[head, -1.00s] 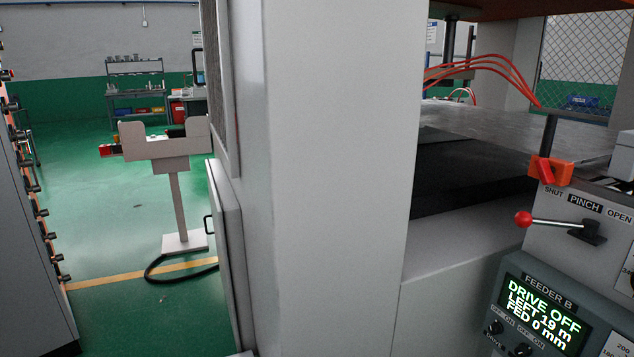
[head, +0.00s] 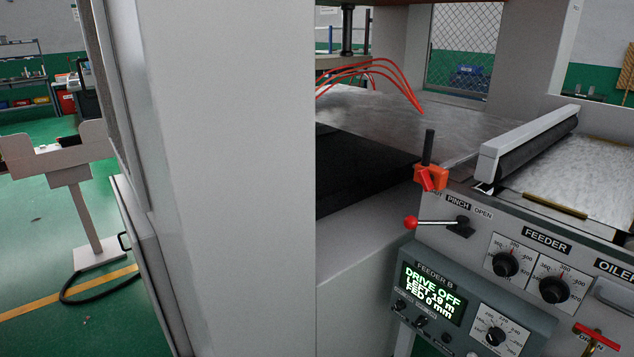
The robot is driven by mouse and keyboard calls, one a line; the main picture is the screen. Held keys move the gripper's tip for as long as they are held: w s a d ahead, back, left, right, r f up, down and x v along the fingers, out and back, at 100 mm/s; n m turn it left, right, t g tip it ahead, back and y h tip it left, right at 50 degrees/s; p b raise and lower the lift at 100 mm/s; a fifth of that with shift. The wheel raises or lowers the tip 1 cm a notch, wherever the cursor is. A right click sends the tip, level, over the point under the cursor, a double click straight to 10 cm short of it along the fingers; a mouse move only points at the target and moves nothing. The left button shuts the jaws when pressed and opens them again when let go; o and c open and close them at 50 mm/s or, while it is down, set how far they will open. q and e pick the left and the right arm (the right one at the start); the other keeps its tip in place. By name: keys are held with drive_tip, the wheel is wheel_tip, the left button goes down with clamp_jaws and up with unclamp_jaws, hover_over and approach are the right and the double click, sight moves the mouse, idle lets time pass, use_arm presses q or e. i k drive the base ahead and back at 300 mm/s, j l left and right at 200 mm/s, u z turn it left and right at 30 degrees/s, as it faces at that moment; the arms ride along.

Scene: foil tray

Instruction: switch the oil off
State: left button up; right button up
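The oiler section, labelled "OILER" (head: 613,268), is at the right edge of the head view on the feeder's front panel, and its label is cut off by the frame. Below it is a red-handled lever (head: 597,337) with a brass-coloured body and a partly hidden "OPEN" label beside it. A grey handle or cover (head: 613,299) sits just under the oiler label. Neither of my grippers is in view.
The pinch lever (head: 437,223) has a red ball knob pointing left. Black feeder dials (head: 505,264) and the Feeder B display (head: 433,293), reading "DRIVE OFF", are nearby. A wide grey press column (head: 235,180) fills the middle. Green floor is open at left.

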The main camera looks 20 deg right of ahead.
sight(422, 320)
drive_tip(key=z, duration=1.4)
